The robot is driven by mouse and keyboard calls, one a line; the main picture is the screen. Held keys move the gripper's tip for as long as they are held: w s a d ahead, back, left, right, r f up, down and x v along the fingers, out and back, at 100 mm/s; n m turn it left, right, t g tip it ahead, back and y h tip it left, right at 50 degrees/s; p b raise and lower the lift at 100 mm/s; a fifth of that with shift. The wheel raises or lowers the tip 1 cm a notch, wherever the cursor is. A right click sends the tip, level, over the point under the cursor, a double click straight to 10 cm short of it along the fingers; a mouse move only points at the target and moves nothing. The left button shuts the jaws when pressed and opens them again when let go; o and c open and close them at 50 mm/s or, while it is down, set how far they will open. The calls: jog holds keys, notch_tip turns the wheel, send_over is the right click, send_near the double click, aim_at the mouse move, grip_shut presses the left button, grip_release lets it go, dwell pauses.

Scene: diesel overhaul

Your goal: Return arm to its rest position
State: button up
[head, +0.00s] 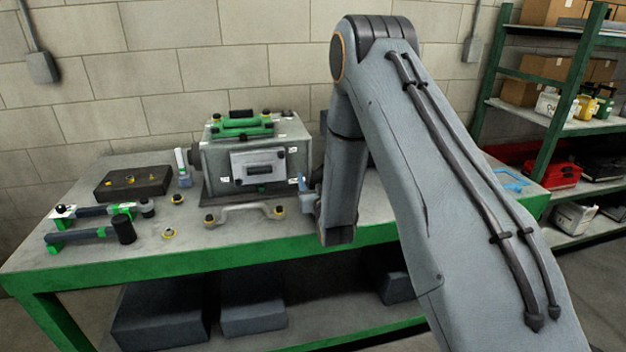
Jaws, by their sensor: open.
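My arm rises from the lower right, bends at the top and hangs down in front of the bench. My gripper (305,194) shows small and partly hidden beside the lower end of the arm, just right of the grey engine block (215,165). It is open, and I see nothing held in it. I cannot tell how far it is from the bench top or the block.
The green-edged workbench (180,267) carries the block with a green-handled part (241,124), a dark tray (133,184), a grey handle-shaped bar (245,211) and black-headed tools (124,231). A green shelf rack (558,121) stands at right. Dark bins sit below the bench.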

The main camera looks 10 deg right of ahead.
jog(key=s+b, duration=0.2)
jog(key=s, duration=0.5)
jog(key=shift+s, duration=0.15)
jog(key=shift+s+g, duration=0.25)
jog(key=shift+g, duration=0.55)
jog(key=shift+s+f+g, duration=0.2)
jog(key=shift+s+g, duration=0.15)
jog(key=shift+g, duration=0.25)
jog(key=s+r+g, duration=0.1)
jog(key=s+g, duration=1.2)
jog(key=s, duration=1.6)
jog(key=shift+s, duration=0.25)
